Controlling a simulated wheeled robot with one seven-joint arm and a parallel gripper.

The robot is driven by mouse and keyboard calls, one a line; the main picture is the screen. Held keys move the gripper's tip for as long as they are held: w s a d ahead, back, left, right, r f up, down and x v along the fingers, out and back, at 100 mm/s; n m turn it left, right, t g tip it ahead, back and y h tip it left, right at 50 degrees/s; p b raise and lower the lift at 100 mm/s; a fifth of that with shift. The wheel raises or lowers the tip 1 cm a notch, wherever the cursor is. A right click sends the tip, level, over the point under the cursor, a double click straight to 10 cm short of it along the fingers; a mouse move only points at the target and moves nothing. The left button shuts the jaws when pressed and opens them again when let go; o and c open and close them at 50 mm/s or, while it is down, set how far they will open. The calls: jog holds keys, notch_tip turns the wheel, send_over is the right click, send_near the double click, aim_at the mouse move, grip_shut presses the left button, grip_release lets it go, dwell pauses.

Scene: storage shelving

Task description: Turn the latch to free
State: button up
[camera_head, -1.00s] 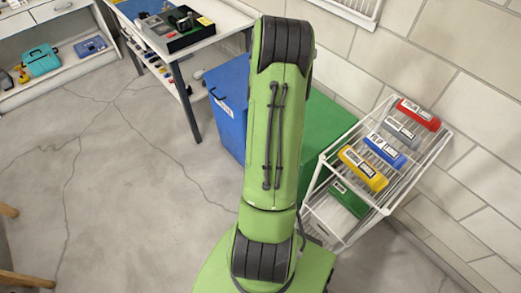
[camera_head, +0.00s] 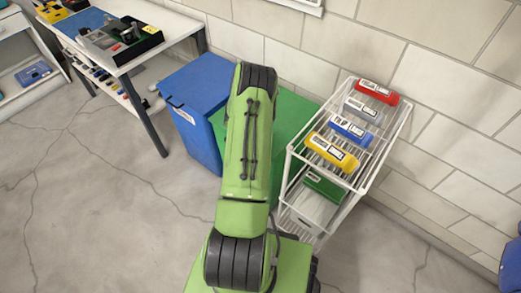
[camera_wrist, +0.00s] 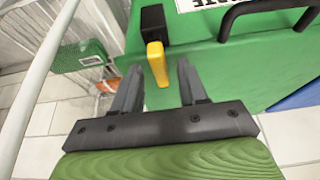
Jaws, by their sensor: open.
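The latch shows in the wrist view as a yellow lever (camera_wrist: 157,64) hanging from a black block (camera_wrist: 153,22) on a green box (camera_wrist: 210,62). It also shows in the head view as a green box (camera_head: 290,117), partly behind my arm. My gripper (camera_wrist: 160,68) is open, and its two dark fingers point towards the box. The yellow lever's lower end appears between the fingertips, with a gap on each side. I cannot tell how deep the fingers reach around it. My gripper and the latch are hidden in the head view.
On the box are a black handle (camera_wrist: 268,14) and a white label. A white wire rack (camera_head: 296,150) with coloured cases stands close on the right in the head view. A blue bin (camera_head: 190,108) stands left of the box, and a workbench (camera_head: 180,30) behind it.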

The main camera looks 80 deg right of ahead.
grip_shut()
dwell(0.5)
jog(key=n, duration=0.1)
jog(key=n+t+b, duration=0.1)
jog(key=n, duration=0.1)
jog(key=n+b, duration=0.1)
jog(key=shift+w+d+f+n+t, duration=0.1)
jog(key=shift+w+n+t, duration=0.2)
jog(key=shift+t, duration=0.1)
jog(key=n+t+b, duration=0.1)
jog(key=n, duration=0.2)
jog(key=shift+w+n+b, duration=0.1)
jog(key=shift+n+b, duration=0.2)
jog(key=shift+b, duration=0.05)
jog(key=n+t+b, duration=0.1)
jog(key=n, duration=0.1)
jog(key=n+t+b, duration=0.1)
jog(key=n, duration=0.1)
jog(key=shift+w+y, duration=0.2)
jog(key=shift+y, duration=0.1)
jog(key=shift+w+a+n+t+y+b, duration=0.1)
jog(key=shift+a+n+t+y+b, duration=0.15)
jog(key=shift+n, duration=0.8)
jog(key=shift+w+a+n+t+y+b, duration=0.1)
jog(key=shift+n+t+y+b, duration=0.2)
jog(key=shift+n, duration=0.75)
